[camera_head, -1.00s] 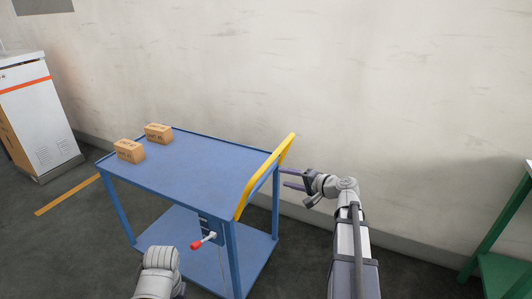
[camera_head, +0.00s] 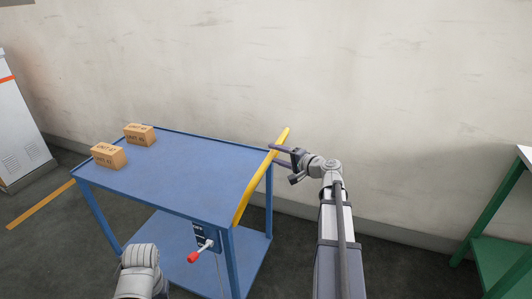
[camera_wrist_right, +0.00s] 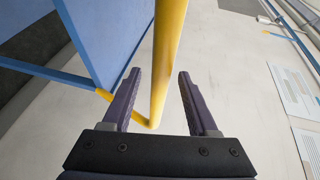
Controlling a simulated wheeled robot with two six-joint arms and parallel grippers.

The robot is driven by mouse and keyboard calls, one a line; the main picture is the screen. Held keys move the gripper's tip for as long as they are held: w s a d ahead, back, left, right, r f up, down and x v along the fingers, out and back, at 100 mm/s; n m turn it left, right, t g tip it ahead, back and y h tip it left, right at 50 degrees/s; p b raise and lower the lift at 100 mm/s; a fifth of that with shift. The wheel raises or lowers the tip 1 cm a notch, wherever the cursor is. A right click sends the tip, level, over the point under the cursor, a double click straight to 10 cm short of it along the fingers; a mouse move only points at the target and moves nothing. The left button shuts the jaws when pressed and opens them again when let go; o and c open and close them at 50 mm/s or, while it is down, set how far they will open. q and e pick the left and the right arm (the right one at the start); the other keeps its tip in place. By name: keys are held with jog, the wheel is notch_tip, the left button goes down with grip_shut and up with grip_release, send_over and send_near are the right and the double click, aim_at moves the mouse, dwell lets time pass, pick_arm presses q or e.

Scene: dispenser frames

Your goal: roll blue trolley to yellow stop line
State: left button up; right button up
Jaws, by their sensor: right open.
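The blue trolley (camera_head: 190,178) stands in the middle of the head view, with a lower shelf and a yellow push handle (camera_head: 243,198) at its right end. The yellow stop line (camera_head: 40,204) lies on the floor to the left of the trolley. My right gripper (camera_head: 273,155) is open at the handle's far part. In the right wrist view the handle (camera_wrist_right: 167,55) passes between the two open fingers (camera_wrist_right: 161,75), with a gap to the right finger. Part of my left arm shows at the bottom; its gripper is hidden.
Two cardboard boxes (camera_head: 109,155) (camera_head: 140,135) sit on the trolley's left end. A red-knobbed lever (camera_head: 200,251) is on its near side. A white cabinet (camera_head: 20,130) stands left, a green-framed table (camera_head: 490,215) right. The wall (camera_head: 380,90) runs close behind the trolley.

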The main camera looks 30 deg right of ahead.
jog(key=x, duration=0.4)
jog(key=shift+w+a+b, duration=0.1)
jog(key=shift+w+b, duration=0.25)
jog(key=shift+w, duration=0.05)
jog(key=shift+c, duration=0.3)
grip_shut()
dwell(0.8)
